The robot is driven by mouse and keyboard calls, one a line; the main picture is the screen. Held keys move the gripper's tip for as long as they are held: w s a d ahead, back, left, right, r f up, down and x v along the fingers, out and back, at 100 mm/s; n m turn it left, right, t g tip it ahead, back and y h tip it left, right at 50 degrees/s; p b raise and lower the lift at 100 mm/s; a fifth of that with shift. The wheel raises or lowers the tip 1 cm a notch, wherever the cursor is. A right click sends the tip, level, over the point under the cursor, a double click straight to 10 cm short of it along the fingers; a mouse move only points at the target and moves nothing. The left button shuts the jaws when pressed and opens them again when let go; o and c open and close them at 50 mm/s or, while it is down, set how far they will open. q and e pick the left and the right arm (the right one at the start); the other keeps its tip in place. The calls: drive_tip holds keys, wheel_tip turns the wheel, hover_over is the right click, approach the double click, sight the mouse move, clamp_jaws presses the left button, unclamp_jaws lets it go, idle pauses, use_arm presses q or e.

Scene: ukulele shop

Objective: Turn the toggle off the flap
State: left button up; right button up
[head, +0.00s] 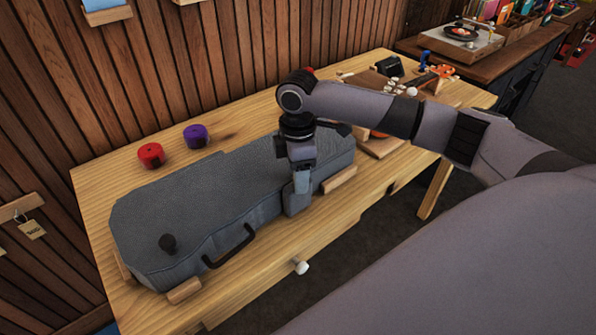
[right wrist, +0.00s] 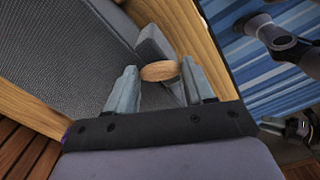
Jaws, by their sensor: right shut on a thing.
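A long grey ukulele case (head: 215,190) lies shut on the wooden workbench. A grey flap (head: 296,206) hangs over its front side, right of the handle; it also shows in the right wrist view (right wrist: 150,47). An oval wooden toggle (right wrist: 159,71) sits at the flap, between the fingers of my right gripper (right wrist: 158,68). The gripper (head: 301,182) points down at the case's front edge and is shut on the toggle. In the head view the gripper hides the toggle. My left gripper is in neither view.
Wooden blocks (head: 339,179) border the case. Red (head: 151,155) and purple (head: 196,136) rolls stand behind it. Tools crowd the bench's right end. The front strip of bench is clear.

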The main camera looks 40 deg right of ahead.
drive_tip(key=m, duration=1.2)
drive_tip(key=shift+r+m, duration=0.1)
drive_tip(key=shift+m, duration=0.2)
idle(0.4)
drive_tip(key=o, duration=1)
drive_tip(key=shift+o, duration=0.2)
drive_tip(key=shift+r, duration=3.6)
